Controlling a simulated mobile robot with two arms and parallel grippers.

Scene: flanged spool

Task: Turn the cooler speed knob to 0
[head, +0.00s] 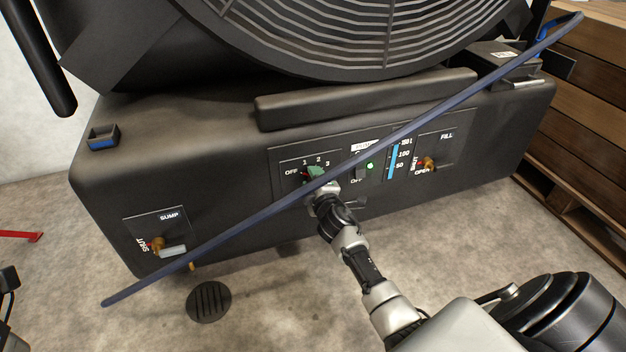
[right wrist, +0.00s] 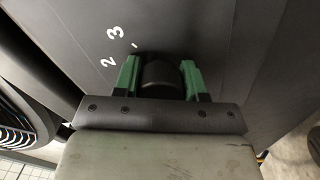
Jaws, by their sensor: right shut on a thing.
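The speed knob (right wrist: 160,78) is a dark round-faced knob on the cooler's black front panel. My right gripper (right wrist: 160,80) has its two green fingers closed on either side of it. In the head view the right gripper (head: 316,171) is at the dial marked OFF, 1, 2 and 3, and hides most of the knob. A small red spot shows at the dial's left, near OFF. I see no 0 marking, and I cannot tell the knob's exact setting. My left gripper is not clearly in view.
A long blue hose (head: 225,223) crosses diagonally in front of the cooler (head: 210,160), passing close to my right gripper. The pump switch (head: 362,173) with a green light, the fill valve (head: 428,163) and the sump valve (head: 160,244) are nearby. Wooden pallets (head: 590,100) stand right.

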